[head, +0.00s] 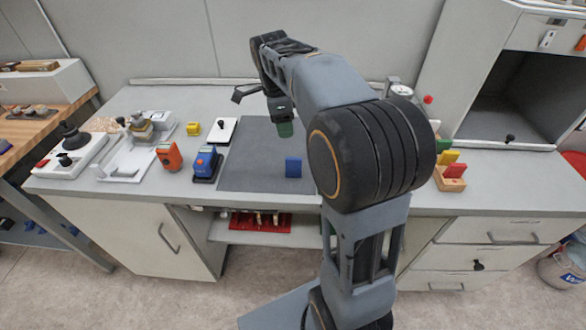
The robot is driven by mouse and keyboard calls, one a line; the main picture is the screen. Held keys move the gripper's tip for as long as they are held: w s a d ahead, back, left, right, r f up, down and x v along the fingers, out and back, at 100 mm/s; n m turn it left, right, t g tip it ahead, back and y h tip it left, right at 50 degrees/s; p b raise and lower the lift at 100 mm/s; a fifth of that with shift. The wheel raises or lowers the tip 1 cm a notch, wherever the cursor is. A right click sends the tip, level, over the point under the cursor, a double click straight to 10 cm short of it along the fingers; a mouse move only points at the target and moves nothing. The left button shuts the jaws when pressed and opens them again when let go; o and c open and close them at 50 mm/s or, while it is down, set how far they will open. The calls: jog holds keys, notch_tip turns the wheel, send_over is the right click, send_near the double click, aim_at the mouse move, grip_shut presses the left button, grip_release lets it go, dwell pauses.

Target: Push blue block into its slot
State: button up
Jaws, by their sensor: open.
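A blue block (293,167) stands on the dark grey mat (245,165), near its front right part. A small wooden holder (451,184) with green, yellow and red blocks is at the right of the worktop, past my arm. Part of it is hidden by my arm, and I cannot make out an empty slot. My gripper (263,108) is open above the back of the mat, apart from the blue block and behind it in the picture. A dark green piece shows at its right finger; I cannot tell what it is.
A blue device (206,164) and an orange device (169,157) stand left of the mat. A white plate with a black knob (221,131) and a yellow piece (193,128) lie behind them. An open cabinet (510,100) is at the right. The mat's front left is clear.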

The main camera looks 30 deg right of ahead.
aim_at(294, 158)
jog(key=shift+m, duration=0.9)
jog(key=d+f, duration=0.1)
jog(key=f, duration=0.8)
jog(key=d+f, duration=0.1)
jog(key=f, duration=0.3)
jog(key=shift+d+f, duration=0.3)
jog(key=shift+c, duration=0.4)
grip_shut()
